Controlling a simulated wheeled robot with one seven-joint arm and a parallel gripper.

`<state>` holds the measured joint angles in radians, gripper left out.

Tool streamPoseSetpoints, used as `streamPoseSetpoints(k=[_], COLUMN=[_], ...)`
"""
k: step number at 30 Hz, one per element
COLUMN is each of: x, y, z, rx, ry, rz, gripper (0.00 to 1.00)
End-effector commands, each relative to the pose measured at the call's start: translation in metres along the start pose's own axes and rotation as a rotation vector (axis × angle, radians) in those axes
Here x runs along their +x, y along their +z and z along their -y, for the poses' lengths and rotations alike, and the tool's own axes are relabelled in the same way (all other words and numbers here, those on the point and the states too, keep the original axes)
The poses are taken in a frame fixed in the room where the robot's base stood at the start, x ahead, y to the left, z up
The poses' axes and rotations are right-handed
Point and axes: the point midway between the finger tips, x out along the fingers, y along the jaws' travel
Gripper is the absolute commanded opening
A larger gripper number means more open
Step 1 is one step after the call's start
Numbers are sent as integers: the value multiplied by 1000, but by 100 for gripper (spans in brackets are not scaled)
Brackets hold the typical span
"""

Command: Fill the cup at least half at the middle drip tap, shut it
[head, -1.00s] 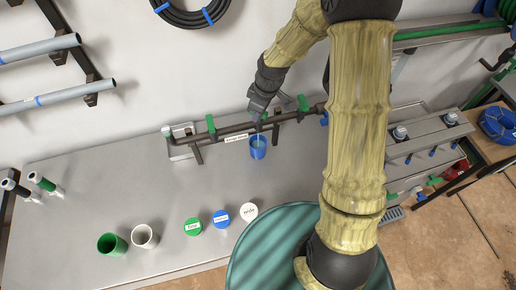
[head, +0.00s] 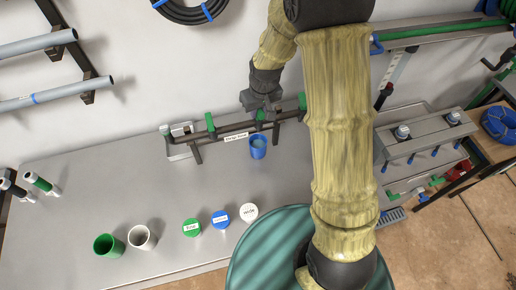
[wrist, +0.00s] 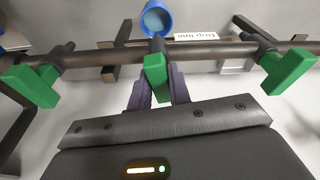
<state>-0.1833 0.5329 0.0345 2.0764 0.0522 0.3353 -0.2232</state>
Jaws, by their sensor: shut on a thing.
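The blue cup (head: 258,152) stands upright on the bench under the middle tap of the drip line. Pale water shows inside it, seemingly past halfway, though the exact level is hard to judge. The cup (wrist: 168,33) also shows at the top of the wrist view, partly behind the pipe. My gripper (head: 262,108) is above the middle tap. In the wrist view its purple fingers (wrist: 158,90) are shut on the middle tap's green handle (wrist: 155,72). No stream is visible between tap and cup.
Green handles of the left tap (wrist: 32,87) and right tap (wrist: 287,70) flank my fingers. A green cup (head: 108,246), a white cup (head: 142,238) and green (head: 191,227), blue (head: 221,219) and white (head: 249,212) labelled discs are at the bench front. The bench centre is clear.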

Motion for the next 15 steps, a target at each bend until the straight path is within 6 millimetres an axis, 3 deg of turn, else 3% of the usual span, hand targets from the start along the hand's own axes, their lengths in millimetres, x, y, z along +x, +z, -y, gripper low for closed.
streamPoseSetpoints(k=[15], x=[0], y=[2], z=[3], rx=[150], ry=[30], rz=[8], gripper=[3])
